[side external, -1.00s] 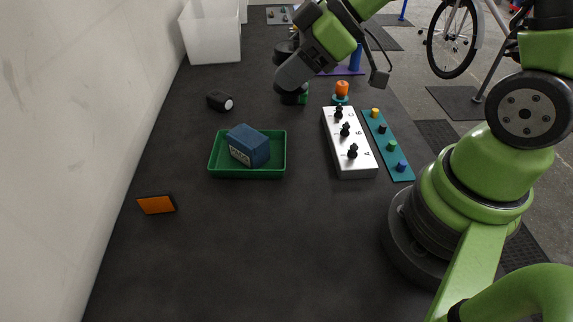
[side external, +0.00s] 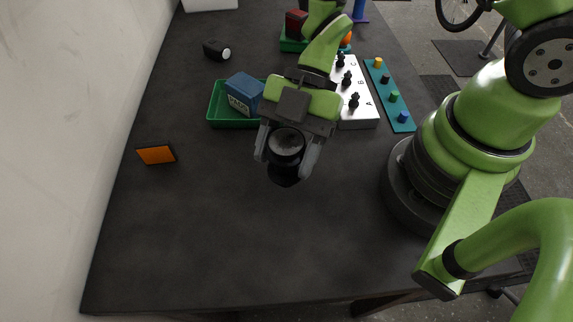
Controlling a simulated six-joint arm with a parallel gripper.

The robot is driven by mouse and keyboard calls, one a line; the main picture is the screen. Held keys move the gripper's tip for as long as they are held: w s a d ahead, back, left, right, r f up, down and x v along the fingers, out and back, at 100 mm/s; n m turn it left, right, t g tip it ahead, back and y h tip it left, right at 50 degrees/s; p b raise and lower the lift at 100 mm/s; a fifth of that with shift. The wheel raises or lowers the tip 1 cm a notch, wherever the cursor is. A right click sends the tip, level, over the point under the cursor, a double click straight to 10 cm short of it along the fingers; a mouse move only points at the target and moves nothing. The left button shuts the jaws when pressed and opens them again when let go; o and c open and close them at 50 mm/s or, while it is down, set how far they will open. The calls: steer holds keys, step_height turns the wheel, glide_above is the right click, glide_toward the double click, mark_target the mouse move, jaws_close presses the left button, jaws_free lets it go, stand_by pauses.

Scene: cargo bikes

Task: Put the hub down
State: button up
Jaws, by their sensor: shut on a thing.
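My gripper (side external: 287,158) is shut on a dark round part, which looks like the hub (side external: 286,148), with one grey finger on each side of it. The hub has a grey round face, and its black lower end shows below the fingers. It is over the dark table (side external: 230,235), in front of and to the right of the near green tray (side external: 232,123). How high it is above the table I cannot tell. The wrist hides the near tray's right end and part of the white block.
A blue box (side external: 243,93) is in the near tray. A white block (side external: 357,119) with black knobs and a teal strip (side external: 402,127) with coloured pegs stand right. An orange-faced piece (side external: 156,155) and a black cylinder (side external: 214,49) are left. The front table is clear.

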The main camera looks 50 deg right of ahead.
mark_target(286, 170)
steer(key=shift+f, duration=1.9)
steer(key=o, duration=1.1)
steer(key=shift+f, duration=0.15)
steer(key=shift+o, duration=0.2)
